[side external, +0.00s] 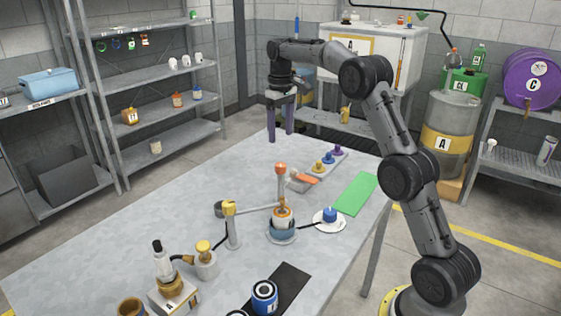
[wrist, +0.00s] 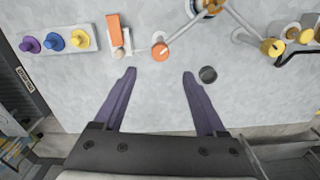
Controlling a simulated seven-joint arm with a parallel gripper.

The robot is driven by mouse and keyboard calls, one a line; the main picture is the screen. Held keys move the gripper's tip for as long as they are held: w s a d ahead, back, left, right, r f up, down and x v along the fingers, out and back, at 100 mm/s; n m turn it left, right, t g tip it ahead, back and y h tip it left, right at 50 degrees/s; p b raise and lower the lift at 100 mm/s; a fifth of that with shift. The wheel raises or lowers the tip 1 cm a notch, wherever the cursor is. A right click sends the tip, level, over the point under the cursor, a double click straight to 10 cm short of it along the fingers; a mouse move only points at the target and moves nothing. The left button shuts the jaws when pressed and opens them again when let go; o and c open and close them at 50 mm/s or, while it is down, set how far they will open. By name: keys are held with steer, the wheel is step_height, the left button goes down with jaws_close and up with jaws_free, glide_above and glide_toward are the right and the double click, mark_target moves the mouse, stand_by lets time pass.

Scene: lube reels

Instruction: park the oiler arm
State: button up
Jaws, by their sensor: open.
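The oiler arm (side external: 258,209) is a thin grey bar. It runs from a yellow-topped post (side external: 230,225) to a upright handle with an orange knob (side external: 281,169), above a reel (side external: 283,218) with orange and blue bands. In the wrist view the orange knob (wrist: 160,51) is just beyond my fingertips, and the bar (wrist: 240,24) slants to the yellow post top (wrist: 272,48) at right.
A tray with purple, blue and yellow knobbed pieces (side external: 327,162) and an orange-topped block (side external: 303,178) lie at the far side. A green mat (side external: 356,194) and a white disc with a blue piece (side external: 329,219) are at right. A hand pump (side external: 163,262) stands in front.

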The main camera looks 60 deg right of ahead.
mark_target(280, 164)
step_height(280, 164, down, 10)
steer(key=shift+f, duration=0.15)
stand_by(0.3)
jaws_close()
stand_by(1.3)
